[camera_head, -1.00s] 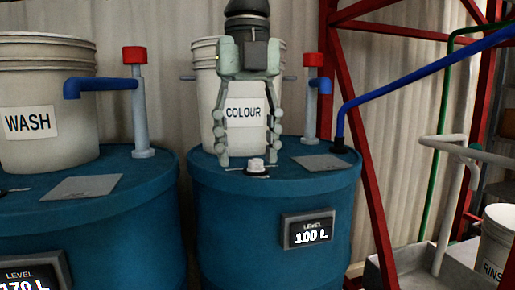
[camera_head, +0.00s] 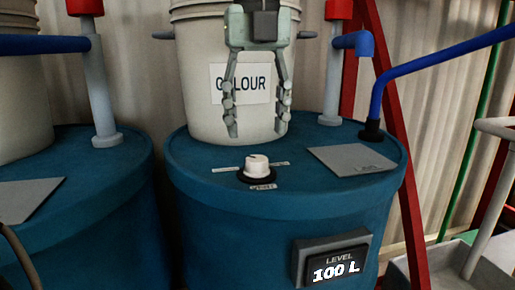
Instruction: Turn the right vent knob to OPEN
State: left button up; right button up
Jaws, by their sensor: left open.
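The vent knob (camera_head: 256,166) is a white cap on a black base, on top of the right-hand blue tank (camera_head: 280,209). Small pale labels sit around it, too small to read surely; I cannot tell which one it points at. My left gripper (camera_head: 257,130) hangs fingers down, open and empty, in front of the white COLOUR bucket (camera_head: 202,82). Its two fingertips show a little above the knob in the picture, one to each side, apart from it. My right gripper is not in view.
A grey plate (camera_head: 352,159) lies right of the knob. A grey post (camera_head: 333,95) with a blue spout and a blue pipe (camera_head: 430,57) stand behind. A level display (camera_head: 333,259) reads 100 L. Another blue tank (camera_head: 95,200) stands left, across a narrow gap.

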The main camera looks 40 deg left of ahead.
aim_at(257, 158)
pick_arm(q)
notch_tip(257, 158, down, 6)
jog(key=shift+r, duration=0.1)
jog(key=c, duration=1.2)
jog(key=shift+o, duration=0.2)
jog(key=shift+m, duration=0.3)
jog(key=m, duration=0.4)
jog(key=shift+r, duration=0.1)
jog(key=m, duration=0.4)
jog(key=shift+m, duration=0.4)
jog(key=m, duration=0.4)
jog(key=shift+m, duration=2.3)
